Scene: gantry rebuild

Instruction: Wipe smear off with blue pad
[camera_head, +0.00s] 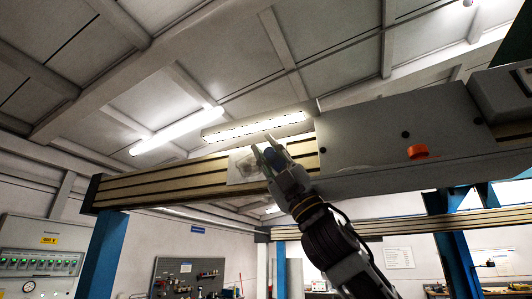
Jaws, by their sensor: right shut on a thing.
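My right gripper (265,148) is raised to the beam in the middle of the head view. It is shut on the blue pad (271,154), of which only a small dark blue part shows between the fingers. A pale plate (233,176) is on the beam face just left of the fingers. A faint grey smear (245,165) shows on this plate, partly covered by the gripper. I cannot tell whether the pad touches the plate. My left gripper is not in view.
The long beam (150,184) with dark slots runs across on a blue post (103,255). A control cabinet (40,262) stands lower left. Space below the beam's left part looks free.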

